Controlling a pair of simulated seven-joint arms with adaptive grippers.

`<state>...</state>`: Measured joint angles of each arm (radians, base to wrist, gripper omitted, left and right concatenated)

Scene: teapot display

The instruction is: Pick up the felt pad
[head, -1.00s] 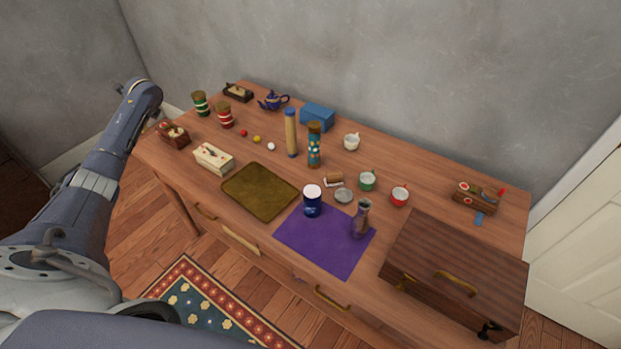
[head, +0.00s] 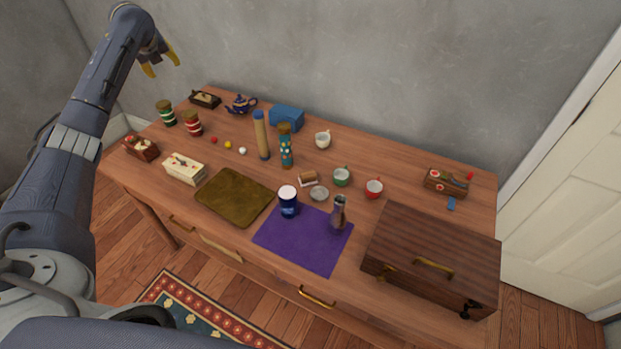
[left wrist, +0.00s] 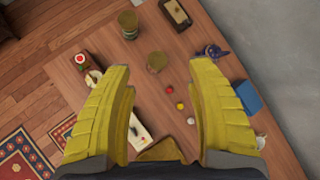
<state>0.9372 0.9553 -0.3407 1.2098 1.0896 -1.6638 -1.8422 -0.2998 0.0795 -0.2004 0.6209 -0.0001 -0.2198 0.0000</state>
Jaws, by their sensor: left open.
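No thing is marked as the felt pad, and I cannot tell for sure which it is. Flat, cloth-like pieces on the table are an olive-brown mat (head: 235,197) at the front left and a purple cloth (head: 303,240) right of it. A small brown block with a white underside (head: 308,178) lies behind the purple cloth. My right gripper is not in view.
Tall cylinders (head: 262,137), cups (head: 374,188) and a teapot (head: 240,104) stand behind. A brown wooden case (head: 432,255) fills the front right. A cream box (head: 185,169) is left of the mat.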

